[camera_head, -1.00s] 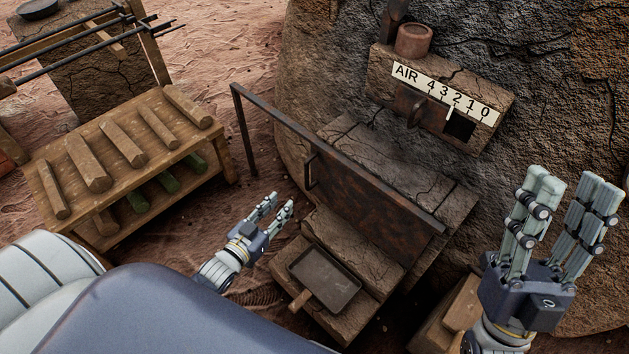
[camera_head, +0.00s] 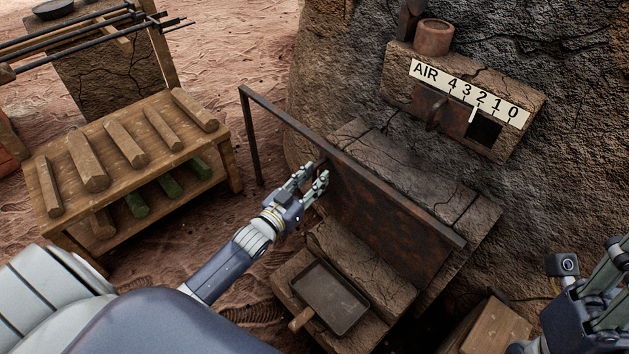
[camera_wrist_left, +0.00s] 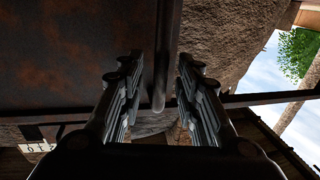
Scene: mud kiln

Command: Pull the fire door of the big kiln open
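The fire door (camera_head: 385,215) is a rusty metal panel in a dark frame at the front of the big kiln (camera_head: 345,65). It looks shut. My left gripper (camera_head: 312,181) is at the door's left part, over its handle, and hides most of it in the head view. In the left wrist view the handle bar (camera_wrist_left: 160,75) stands between the two open fingers of my left gripper (camera_wrist_left: 160,100), with gaps on both sides. My right gripper (camera_head: 610,275) is at the right edge, partly cut off, fingers apart and empty.
A pan (camera_head: 330,297) rests on the ledge below the door. A wooden rack (camera_head: 150,205) with logs stands left. An air slide (camera_head: 435,108) with a number scale and a clay pot (camera_head: 433,37) are above right. Sandy ground lies between rack and kiln.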

